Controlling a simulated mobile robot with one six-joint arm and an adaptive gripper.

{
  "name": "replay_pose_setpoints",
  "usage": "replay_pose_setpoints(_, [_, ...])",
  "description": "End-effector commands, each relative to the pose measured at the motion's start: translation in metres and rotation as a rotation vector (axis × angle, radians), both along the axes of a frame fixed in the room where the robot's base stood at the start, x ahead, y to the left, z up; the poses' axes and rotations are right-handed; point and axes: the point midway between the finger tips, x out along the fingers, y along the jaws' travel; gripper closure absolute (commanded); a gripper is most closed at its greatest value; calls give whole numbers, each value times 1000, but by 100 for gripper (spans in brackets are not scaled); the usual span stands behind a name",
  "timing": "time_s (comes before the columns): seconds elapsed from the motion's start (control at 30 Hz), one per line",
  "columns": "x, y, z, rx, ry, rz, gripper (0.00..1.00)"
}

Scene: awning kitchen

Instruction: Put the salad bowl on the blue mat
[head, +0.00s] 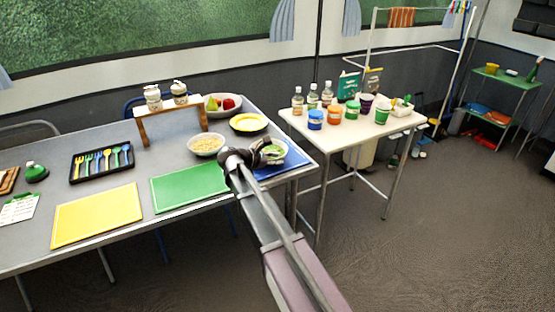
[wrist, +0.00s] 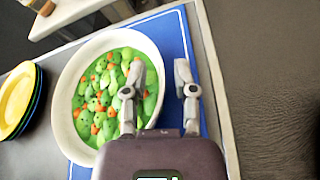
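The salad bowl (wrist: 66,125) is white, filled with green leaves and orange bits. In the wrist view it appears upright over the blue mat (wrist: 178,40), covering much of it; its left side appears to reach past the mat's left edge. I cannot tell whether its base touches the mat. In the head view the bowl (head: 274,150) is partly behind my gripper (head: 262,155), and the blue mat (head: 290,164) is at the table's right end. In the wrist view my gripper (wrist: 161,92) has its fingers apart, one over the salad inside the rim, one outside over the mat.
A stack of plates with yellow on top (wrist: 16,100) is left of the bowl. A noodle-like bowl (head: 206,145), green mat (head: 188,186) and yellow mat (head: 97,215) lie further left. A white side table (head: 350,128) with jars and bottles stands behind right.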

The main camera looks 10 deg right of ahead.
Motion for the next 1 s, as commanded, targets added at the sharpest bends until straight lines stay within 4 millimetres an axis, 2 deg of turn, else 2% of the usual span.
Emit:
replay_pose_setpoints(0.47, [0, 0, 3, 0, 0, 0, 57])
replay_pose_setpoints(0.57, [-2, 6, 6, 0, 0, 1, 57])
replay_pose_setpoints(0.77, [-11, 26, 16, 0, 0, 2, 57])
replay_pose_setpoints(1.0, [-26, 59, 31, -1, 0, 1, 57])
